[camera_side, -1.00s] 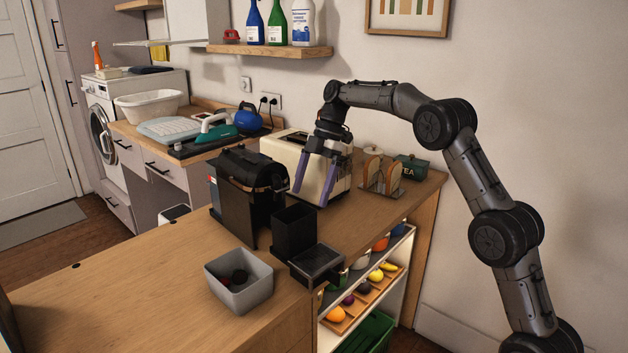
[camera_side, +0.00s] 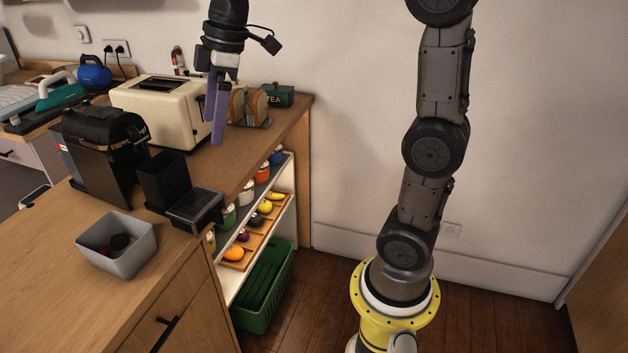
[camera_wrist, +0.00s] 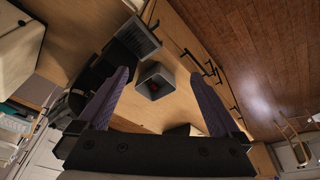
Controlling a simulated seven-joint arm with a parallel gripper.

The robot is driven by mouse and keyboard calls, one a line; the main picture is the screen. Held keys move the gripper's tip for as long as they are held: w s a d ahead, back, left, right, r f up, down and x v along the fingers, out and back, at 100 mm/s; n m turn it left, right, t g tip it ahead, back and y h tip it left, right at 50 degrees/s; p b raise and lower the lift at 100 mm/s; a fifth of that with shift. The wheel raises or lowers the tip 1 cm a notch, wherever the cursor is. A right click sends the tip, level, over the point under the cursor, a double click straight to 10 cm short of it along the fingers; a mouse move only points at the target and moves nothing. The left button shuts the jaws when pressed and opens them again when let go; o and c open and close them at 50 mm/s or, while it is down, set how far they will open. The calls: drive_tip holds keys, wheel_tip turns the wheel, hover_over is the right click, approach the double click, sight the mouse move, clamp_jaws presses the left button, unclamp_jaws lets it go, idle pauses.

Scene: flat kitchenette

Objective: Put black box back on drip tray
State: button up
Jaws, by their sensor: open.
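The black box (camera_side: 166,178), an open-topped dark bin, stands upright on the wooden counter beside the black coffee machine (camera_side: 103,150). The drip tray (camera_side: 190,208), low and black with a slatted top, sits next to the box at the counter's edge; it also shows in the wrist view (camera_wrist: 139,37). The box's top is empty of any grip. My gripper (camera_side: 217,134) hangs above the counter near the toaster, open and empty, apart from box and tray. In the wrist view my two purple fingers (camera_wrist: 159,73) are spread wide; the left one partly hides the coffee machine area.
A grey bin (camera_side: 117,258) with dark round things inside stands in front of the box. A cream toaster (camera_side: 163,108), a toast rack (camera_side: 248,107) and a green tea tin (camera_side: 278,95) stand behind. Shelves with fruit and mugs are below. The front-left counter is clear.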

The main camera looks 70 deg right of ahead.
drive_tip(key=s+a+f+m+t+h, duration=0.1)
drive_tip(key=s+f+m, duration=0.3)
drive_tip(key=s, duration=0.5)
drive_tip(key=s+a+f+m+t, duration=0.1)
drive_tip(key=s+f+m, duration=0.3)
drive_tip(key=s, duration=0.6)
drive_tip(key=shift+f+t+h, duration=0.15)
drive_tip(key=shift+t+h, duration=0.25)
drive_tip(key=shift+t, duration=0.1)
